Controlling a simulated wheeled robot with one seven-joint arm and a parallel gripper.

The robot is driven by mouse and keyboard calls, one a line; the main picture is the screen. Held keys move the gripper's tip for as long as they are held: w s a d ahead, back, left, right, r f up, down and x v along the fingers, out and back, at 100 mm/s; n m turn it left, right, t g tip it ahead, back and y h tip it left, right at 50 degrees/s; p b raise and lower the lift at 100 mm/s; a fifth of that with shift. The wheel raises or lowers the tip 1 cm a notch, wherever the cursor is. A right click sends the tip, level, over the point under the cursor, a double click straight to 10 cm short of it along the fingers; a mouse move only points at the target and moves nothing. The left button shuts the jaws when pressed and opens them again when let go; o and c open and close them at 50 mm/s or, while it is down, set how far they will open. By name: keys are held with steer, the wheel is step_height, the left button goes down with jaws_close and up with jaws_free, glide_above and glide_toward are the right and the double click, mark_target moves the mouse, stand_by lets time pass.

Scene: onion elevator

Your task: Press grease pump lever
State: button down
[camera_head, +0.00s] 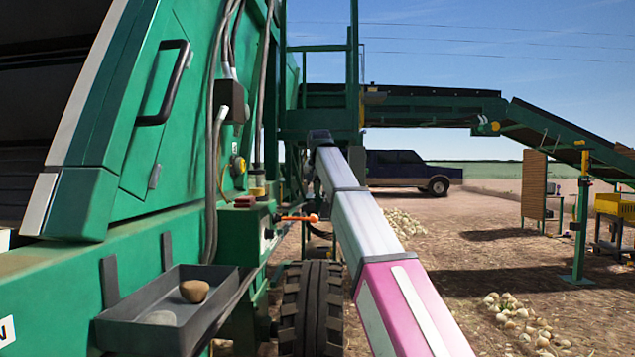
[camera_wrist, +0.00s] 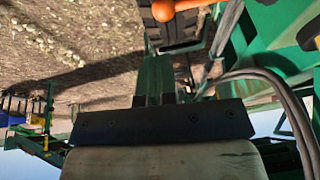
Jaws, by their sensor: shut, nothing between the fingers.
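The orange lever (camera_head: 300,218) sticks out to the right from the side of the green machine in the head view. Its rounded orange end (camera_wrist: 163,10) shows at the top edge of the wrist view, with the rest of it cut off. My gripper (camera_wrist: 155,99) is shut and empty in the wrist view, and a gap shows in the picture between it and the lever. In the head view my arm reaches forward just right of the lever, and my gripper's fingers cannot be made out there.
A black tyre (camera_head: 312,305) stands below the lever. A grey tray (camera_head: 180,308) with a brown, rounded object (camera_head: 195,291) is fixed to the green machine (camera_head: 130,130) at left. Open ground with onion piles (camera_head: 525,322) lies at right.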

mark_target(316, 218)
steer(key=x, duration=0.8)
steer(key=shift+s+a+f, duration=0.1)
steer(key=shift+s+a, duration=0.15)
steer(key=shift+s, duration=0.1)
steer(key=shift+f, duration=0.1)
steer(key=shift+s+d+f+y, duration=0.1)
steer(key=shift+d+f+y, duration=0.15)
steer(key=shift+f, duration=0.25)
step_height(316, 218, down, 7)
steer(key=m+y, duration=0.1)
steer(key=y, duration=0.3)
steer(key=shift+a, duration=0.25)
steer(key=shift+f, duration=0.25)
